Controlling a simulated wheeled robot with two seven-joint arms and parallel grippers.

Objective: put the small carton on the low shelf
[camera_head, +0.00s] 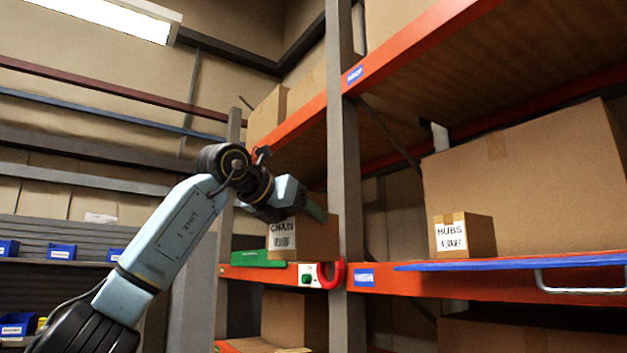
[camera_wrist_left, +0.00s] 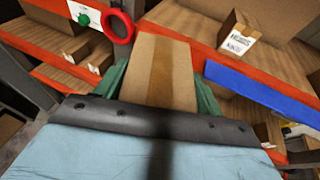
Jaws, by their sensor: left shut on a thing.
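My left gripper (camera_head: 312,212) is shut on a small brown carton (camera_head: 318,240) with a white label reading CHAIN. The wrist view shows the same carton (camera_wrist_left: 158,72) between the green fingers, with tape down its face. In the head view the carton is in front of the grey rack post, at about the height of the orange shelf edge (camera_head: 415,280); whether it touches anything below I cannot tell. Another small carton (camera_head: 463,236), labelled HUBS, stands on that shelf to the right. A lower level with cartons (camera_head: 293,318) shows beneath. My right gripper is not in view.
A grey upright post (camera_head: 345,150) stands beside the held carton. A red ring (camera_head: 331,275) and a green object (camera_head: 259,258) are near the shelf edge. A large carton (camera_head: 540,190) fills the shelf behind.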

